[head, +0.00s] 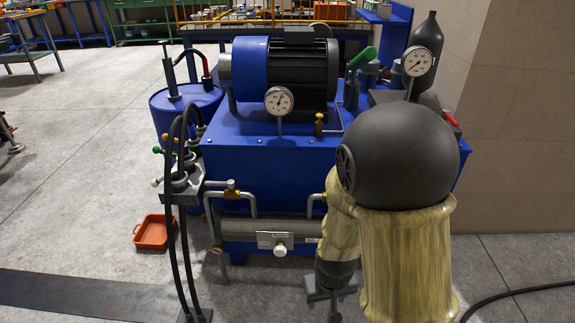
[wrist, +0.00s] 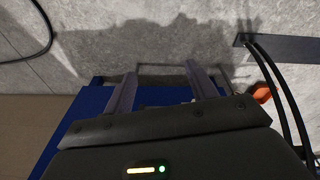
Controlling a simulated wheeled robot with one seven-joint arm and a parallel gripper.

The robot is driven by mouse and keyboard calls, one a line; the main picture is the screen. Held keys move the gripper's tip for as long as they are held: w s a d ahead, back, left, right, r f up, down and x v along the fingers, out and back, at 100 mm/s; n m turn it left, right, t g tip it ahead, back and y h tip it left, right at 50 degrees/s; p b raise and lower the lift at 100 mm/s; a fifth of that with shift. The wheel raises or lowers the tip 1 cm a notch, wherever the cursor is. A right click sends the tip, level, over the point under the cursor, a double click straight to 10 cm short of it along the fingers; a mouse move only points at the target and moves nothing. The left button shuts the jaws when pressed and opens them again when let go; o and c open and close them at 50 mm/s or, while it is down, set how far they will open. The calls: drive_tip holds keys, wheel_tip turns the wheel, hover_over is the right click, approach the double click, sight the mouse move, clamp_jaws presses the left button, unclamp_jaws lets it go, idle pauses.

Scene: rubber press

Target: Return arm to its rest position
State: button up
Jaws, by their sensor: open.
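My gripper (wrist: 163,80) shows in the wrist view with its two fingers spread apart and nothing between them. It points toward the grey floor in front of the blue press unit. In the head view, my arm is folded at the right, in front of the blue press unit (head: 262,170), and hides part of its right side. The lower end of my arm hangs low near the floor there; its fingers are not clear in that view.
An orange tray (head: 150,232) lies on the floor left of the unit. Black hoses (head: 176,230) run down beside a lever valve block. A dark mat (head: 80,299) lies at the front left. A wall stands at the right, with a cable (head: 520,292) on the floor.

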drive_tip(key=s+d+r+m+t+p, duration=0.1)
drive_tip(key=d+r, duration=0.2)
drive_tip(key=r, duration=0.4)
drive_tip(key=s+d+r+m+p, duration=0.1)
drive_tip(key=d+r+p, duration=0.15)
drive_tip(key=r, duration=0.35)
drive_tip(key=w+p+v, duration=0.2)
drive_tip(key=p+v, duration=1)
drive_tip(key=w+r+p+v, duration=0.1)
drive_tip(key=w+p+v, duration=0.2)
drive_tip(key=p+v, duration=0.9)
drive_tip(key=w+r+p+v, duration=0.1)
drive_tip(key=w+p+v, duration=0.2)
drive_tip(key=p+v, duration=0.9)
drive_tip(key=shift+w+d+r+p, duration=0.2)
drive_tip(key=shift+d+r+p, duration=0.1)
drive_tip(key=shift+d+p, duration=0.25)
